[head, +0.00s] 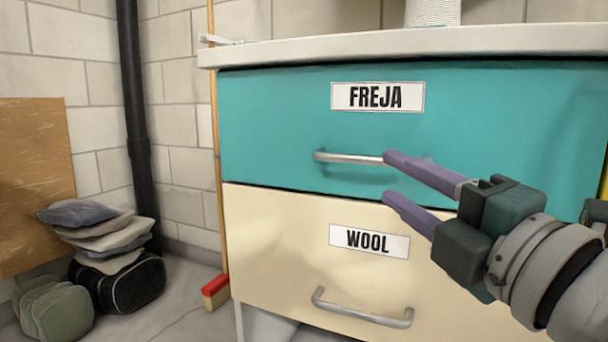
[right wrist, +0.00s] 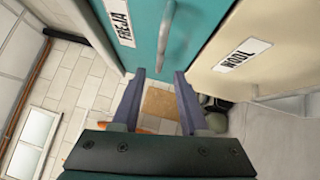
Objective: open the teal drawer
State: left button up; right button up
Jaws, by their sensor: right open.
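The teal drawer (head: 270,120) is the upper front of the cabinet, labelled FREJA, and appears shut. Its silver bar handle (head: 345,158) runs level across the front. In the right wrist view the drawer (right wrist: 143,30) is at the top, with its handle (right wrist: 166,35) just ahead of the fingers. My right gripper (head: 388,178) is open, with its purple fingers one above the other. The upper fingertip overlaps the right part of the handle in the head view; I cannot tell whether it touches. In the right wrist view the gripper (right wrist: 159,76) is empty between its fingertips. My left gripper is not seen.
A cream drawer (head: 275,240) labelled WOOL, with its own handle (head: 360,312), sits below. The white top (head: 400,45) overhangs slightly. A broom (head: 215,290) stands at the cabinet's left side. Stacked cushions (head: 100,235) and bags lie left, with clear floor between.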

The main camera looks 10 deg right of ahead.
aim_at(364, 162)
jog(key=b+x, duration=0.2)
jog(key=x, duration=0.5)
jog(key=shift+f, duration=0.1)
jog(key=shift+w+a+r+b, duration=0.1)
jog(key=shift+w+b, duration=0.15)
jog(key=shift+w, duration=0.1)
jog(key=shift+w+a+r+b, duration=0.1)
jog(key=shift+w+b, duration=0.15)
jog(key=shift+w, duration=0.1)
jog(key=shift+d, duration=0.1)
grip_shut()
dwell(0.6)
